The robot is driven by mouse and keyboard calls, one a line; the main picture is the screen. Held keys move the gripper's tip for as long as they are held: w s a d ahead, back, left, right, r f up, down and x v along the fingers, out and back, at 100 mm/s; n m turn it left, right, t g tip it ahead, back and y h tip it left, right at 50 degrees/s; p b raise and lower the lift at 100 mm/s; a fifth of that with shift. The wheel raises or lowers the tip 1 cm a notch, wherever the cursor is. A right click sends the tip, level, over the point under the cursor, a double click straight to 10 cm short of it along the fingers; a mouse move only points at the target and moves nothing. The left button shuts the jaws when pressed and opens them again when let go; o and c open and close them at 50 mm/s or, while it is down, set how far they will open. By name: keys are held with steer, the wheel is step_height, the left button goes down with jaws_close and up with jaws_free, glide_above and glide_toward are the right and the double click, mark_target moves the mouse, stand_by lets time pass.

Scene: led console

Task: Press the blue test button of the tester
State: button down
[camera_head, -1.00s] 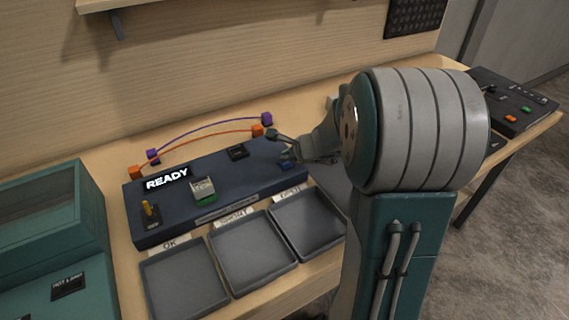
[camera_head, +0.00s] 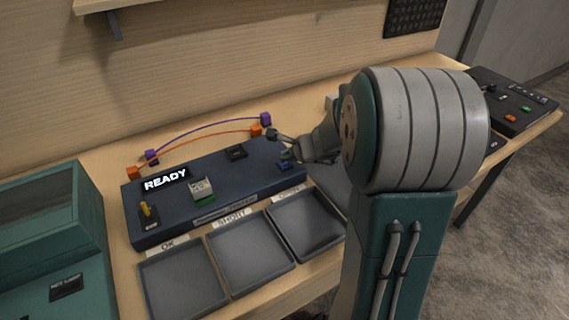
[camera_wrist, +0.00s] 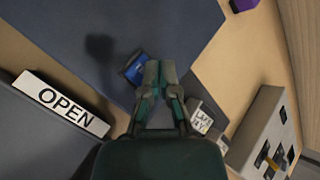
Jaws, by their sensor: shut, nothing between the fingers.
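The tester (camera_head: 232,184) is a dark blue slab console on the table, with a lit display reading READY (camera_head: 166,179). The blue test button (camera_head: 283,166) is at its right end; it also shows in the wrist view (camera_wrist: 133,70), just left of the fingertips. My gripper (camera_head: 284,146) is shut and empty, by the tester's right end. In the wrist view my gripper (camera_wrist: 158,70) partly overlaps the button's right edge. Whether the fingertips touch the button or hover above it I cannot tell.
Grey trays labelled OK (camera_head: 180,281), SHORT (camera_head: 250,256) and OPEN (camera_head: 305,222) lie in front of the tester. Purple and orange cables (camera_head: 205,140) arch behind it. A teal box (camera_head: 50,235) stands left, a dark control panel (camera_head: 510,100) far right.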

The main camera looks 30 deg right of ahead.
mark_target(286, 164)
steer(key=shift+f, duration=0.1)
steer(key=shift+f, duration=0.25)
steer(key=shift+f, duration=0.45)
stand_by(0.7)
steer(key=shift+r, duration=0.9)
steer(key=shift+r, duration=2.5)
